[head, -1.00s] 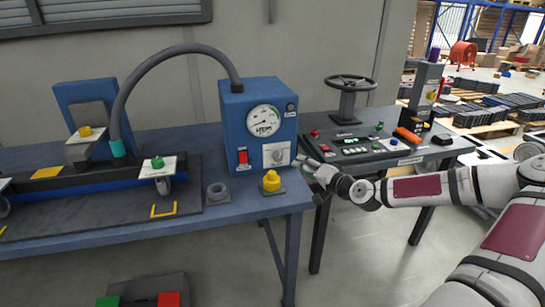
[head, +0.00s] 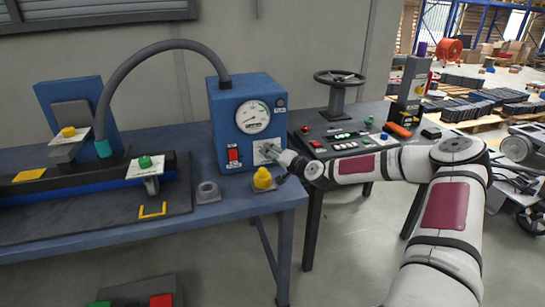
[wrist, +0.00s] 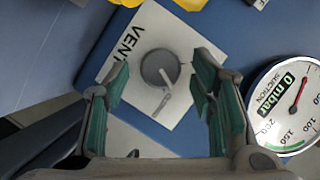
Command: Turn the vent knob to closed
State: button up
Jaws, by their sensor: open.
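The vent knob (wrist: 160,68) is a round grey dial with a light pointer bar, on a white plate (wrist: 187,40) marked VENT in the wrist view. In the head view the plate (head: 262,154) is on the front of the blue box (head: 218,110), and my gripper hides part of it. My gripper (wrist: 162,84) is open, its green-padded fingers on either side of the knob in the picture. In the head view my gripper (head: 277,158) is close in front of the plate. I cannot tell whether the fingers touch the knob.
The suction gauge (wrist: 288,105) is beside the vent plate. In the head view a red switch (head: 233,155) is left of the plate. A yellow knob (head: 262,178) stands on the bench (head: 225,212) just below my gripper. A control panel with a handwheel (head: 340,78) is to the right.

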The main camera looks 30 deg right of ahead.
jog(key=c, duration=1.1)
jog(key=shift+d+f+m+t+y+b, duration=0.1)
jog(key=shift+f+m+t+y+b, duration=0.25)
jog(key=shift+m+b, duration=0.7)
jog(key=shift+c, duration=0.2)
jog(key=shift+m+t+b, duration=0.35)
jog(key=shift+b, duration=0.7)
jog(key=shift+r+m+b, duration=0.1)
jog(key=shift+m+b, duration=0.3)
jog(key=o, duration=1.1)
jog(key=shift+o, duration=0.2)
jog(key=s, duration=0.8)
jog(key=s+d+r, duration=0.1)
jog(key=s, duration=0.3)
